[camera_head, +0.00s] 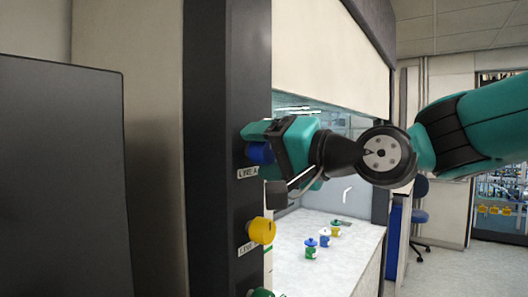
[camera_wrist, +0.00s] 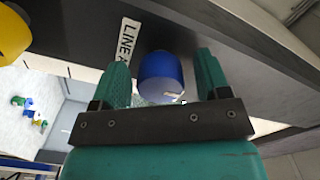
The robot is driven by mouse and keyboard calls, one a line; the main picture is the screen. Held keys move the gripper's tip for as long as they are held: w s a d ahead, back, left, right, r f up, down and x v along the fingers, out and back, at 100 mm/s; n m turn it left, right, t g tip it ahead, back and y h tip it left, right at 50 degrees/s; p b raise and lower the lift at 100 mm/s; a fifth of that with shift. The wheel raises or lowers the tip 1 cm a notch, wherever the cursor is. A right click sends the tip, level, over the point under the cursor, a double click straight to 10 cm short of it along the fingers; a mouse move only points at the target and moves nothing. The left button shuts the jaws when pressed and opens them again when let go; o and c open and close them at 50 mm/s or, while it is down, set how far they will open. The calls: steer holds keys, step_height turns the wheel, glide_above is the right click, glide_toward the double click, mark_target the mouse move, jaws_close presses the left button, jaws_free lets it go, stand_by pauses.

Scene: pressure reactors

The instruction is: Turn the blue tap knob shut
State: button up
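The blue tap knob (camera_head: 260,153) sits on the dark upright panel above a "LINE A" label. It also shows in the wrist view (camera_wrist: 161,78), between my two green fingers. My gripper (camera_wrist: 161,60) is open around the knob, one finger on each side. A narrow gap shows between the knob and each finger. In the head view my gripper (camera_head: 262,148) reaches the panel from the right and partly hides the knob. A small pale mark shows on the knob's front face.
A yellow knob (camera_head: 261,230) is below the blue one, with a green knob (camera_head: 262,293) lower still. Small bottles with coloured caps (camera_head: 311,248) stand on the white worktop (camera_head: 345,265) inside the hood. A dark flat panel (camera_head: 65,180) fills the left.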

steer(key=p+v, duration=0.1)
steer(key=v, duration=1.6)
steer(key=shift+d, duration=0.2)
steer(key=shift+s, duration=0.15)
